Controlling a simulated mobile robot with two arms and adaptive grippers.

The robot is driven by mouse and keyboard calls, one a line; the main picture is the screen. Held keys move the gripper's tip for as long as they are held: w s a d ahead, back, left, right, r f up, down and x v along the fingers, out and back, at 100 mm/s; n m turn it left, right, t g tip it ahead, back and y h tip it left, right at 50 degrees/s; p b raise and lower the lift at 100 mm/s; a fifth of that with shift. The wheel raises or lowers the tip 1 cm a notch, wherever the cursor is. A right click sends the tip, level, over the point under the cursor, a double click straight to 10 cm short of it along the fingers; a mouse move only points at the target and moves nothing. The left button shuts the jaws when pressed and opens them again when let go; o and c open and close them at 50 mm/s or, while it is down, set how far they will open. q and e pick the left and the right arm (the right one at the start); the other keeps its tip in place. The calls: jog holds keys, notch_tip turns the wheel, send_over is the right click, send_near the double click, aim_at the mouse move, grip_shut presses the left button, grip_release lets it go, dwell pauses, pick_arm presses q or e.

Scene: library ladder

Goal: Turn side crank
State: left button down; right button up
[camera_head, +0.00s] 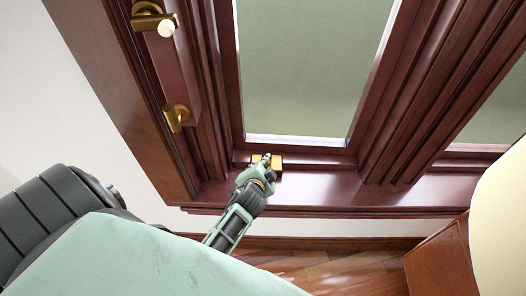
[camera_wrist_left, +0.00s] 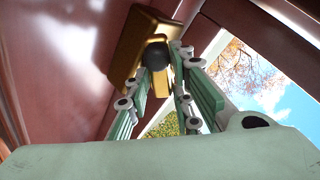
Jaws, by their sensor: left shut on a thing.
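A brass crank (camera_head: 270,163) sits low on the dark red window frame, just above the sill. In the left wrist view its brass body (camera_wrist_left: 135,50) shows close up, with a dark round knob (camera_wrist_left: 156,55) at the fingertips. My left gripper (camera_head: 262,168) reaches it from below and covers part of it in the head view. Its fingers (camera_wrist_left: 165,75) are shut on the knob; the exact contact is partly hidden. My right gripper is in neither view.
A brass fitting with a pale knob (camera_head: 154,20) and a brass handle (camera_head: 176,116) are on the frame's left side. The sill (camera_head: 330,192) is clear to the right. A brown wooden piece (camera_head: 440,265) and a cream rounded object (camera_head: 502,220) stand at the lower right.

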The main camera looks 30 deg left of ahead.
pick_arm(q)
jog(key=shift+a+r, duration=0.1)
jog(key=c, duration=1.6)
grip_release()
jog(key=shift+c, duration=0.2)
jog(key=v, duration=1.2)
